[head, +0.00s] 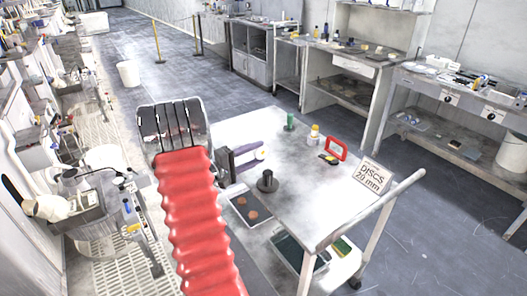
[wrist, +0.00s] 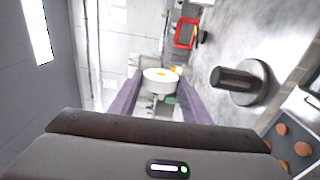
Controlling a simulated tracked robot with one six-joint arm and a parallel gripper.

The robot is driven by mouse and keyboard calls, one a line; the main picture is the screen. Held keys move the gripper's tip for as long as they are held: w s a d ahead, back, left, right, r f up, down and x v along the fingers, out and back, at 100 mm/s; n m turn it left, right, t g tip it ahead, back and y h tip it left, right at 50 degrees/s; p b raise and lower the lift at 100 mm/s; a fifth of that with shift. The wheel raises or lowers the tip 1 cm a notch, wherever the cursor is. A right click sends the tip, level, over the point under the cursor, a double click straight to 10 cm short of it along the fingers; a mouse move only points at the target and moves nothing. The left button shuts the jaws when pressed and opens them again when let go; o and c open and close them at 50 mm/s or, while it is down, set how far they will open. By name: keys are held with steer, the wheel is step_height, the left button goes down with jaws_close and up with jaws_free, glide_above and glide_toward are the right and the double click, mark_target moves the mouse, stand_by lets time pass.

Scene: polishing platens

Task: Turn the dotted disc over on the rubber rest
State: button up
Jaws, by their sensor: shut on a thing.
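My gripper (head: 250,160) has purple fingers and reaches in over the left side of the white table. In the wrist view its fingers (wrist: 160,88) are shut on a pale disc (wrist: 160,84), which sits between the tips with an orange mark showing on it. In the head view the disc is small and partly hidden by the fingers. A dark post on a round base, likely the rubber rest (head: 267,184), stands on the table below and right of the gripper. It also shows right of the fingers in the wrist view (wrist: 258,88), apart from the disc, with nothing on it.
A tray (head: 237,211) with brown round pieces lies near the table's front left edge. A green bottle (head: 290,122), a yellow-capped bottle (head: 314,135), a red frame (head: 334,149) and a "DISCS 20 mm" sign (head: 372,177) stand further along. The table's middle is clear.

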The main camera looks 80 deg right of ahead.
steer(key=shift+s+d+r+m, duration=0.15)
steer(key=shift+s+d+m, duration=0.05)
steer(key=shift+s, duration=0.45)
steer(key=shift+s+d+r+m, duration=0.15)
steer(key=shift+s+d+m, duration=0.05)
steer(key=shift+s, duration=0.4)
steer(key=shift+f+m, duration=1.4)
steer(key=shift+m, duration=1.6)
steer(key=shift+f+m, duration=1.45)
steer(key=shift+m, duration=1.55)
steer(key=shift+f+m, duration=1.4)
steer(key=shift+m, duration=1.6)
